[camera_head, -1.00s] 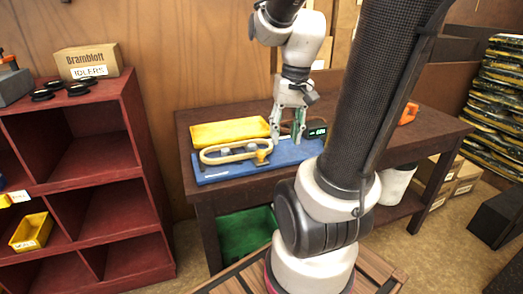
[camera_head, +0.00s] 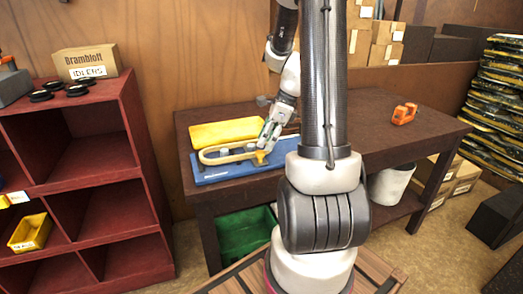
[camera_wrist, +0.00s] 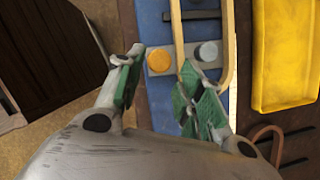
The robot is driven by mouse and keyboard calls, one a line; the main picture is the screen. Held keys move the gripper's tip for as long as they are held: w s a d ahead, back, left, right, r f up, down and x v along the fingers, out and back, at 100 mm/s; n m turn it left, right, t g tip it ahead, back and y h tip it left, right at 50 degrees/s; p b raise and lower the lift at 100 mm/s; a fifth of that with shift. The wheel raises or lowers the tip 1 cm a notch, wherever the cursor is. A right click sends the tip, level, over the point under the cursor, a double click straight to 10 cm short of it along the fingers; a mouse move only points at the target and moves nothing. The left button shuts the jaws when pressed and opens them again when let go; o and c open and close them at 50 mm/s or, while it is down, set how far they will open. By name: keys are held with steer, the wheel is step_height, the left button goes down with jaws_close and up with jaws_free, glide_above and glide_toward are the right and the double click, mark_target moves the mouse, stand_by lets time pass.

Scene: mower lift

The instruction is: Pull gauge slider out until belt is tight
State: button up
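The blue board (camera_head: 212,176) lies on the dark workbench, with a tan belt loop (camera_head: 206,156) around grey pulleys. A yellow knob (camera_head: 261,158), apparently on the gauge slider, sits at the loop's right end. In the wrist view, the yellow-orange round knob (camera_wrist: 159,61) lies beside a grey pulley (camera_wrist: 207,51), which is inside the belt (camera_wrist: 229,50). My gripper (camera_head: 266,140) is over this end of the board. In the wrist view my gripper (camera_wrist: 161,65) is open, its green-padded fingers on either side of the knob, with no contact visible.
A yellow tray (camera_head: 226,131) lies behind the board; it also shows in the wrist view (camera_wrist: 287,50). An orange tool (camera_head: 404,113) lies on the bench's right side, with clear bench around it. A red shelf (camera_head: 94,150) stands at the left.

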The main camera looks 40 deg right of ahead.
mark_target(260, 152)
steer(key=shift+x, duration=2.4)
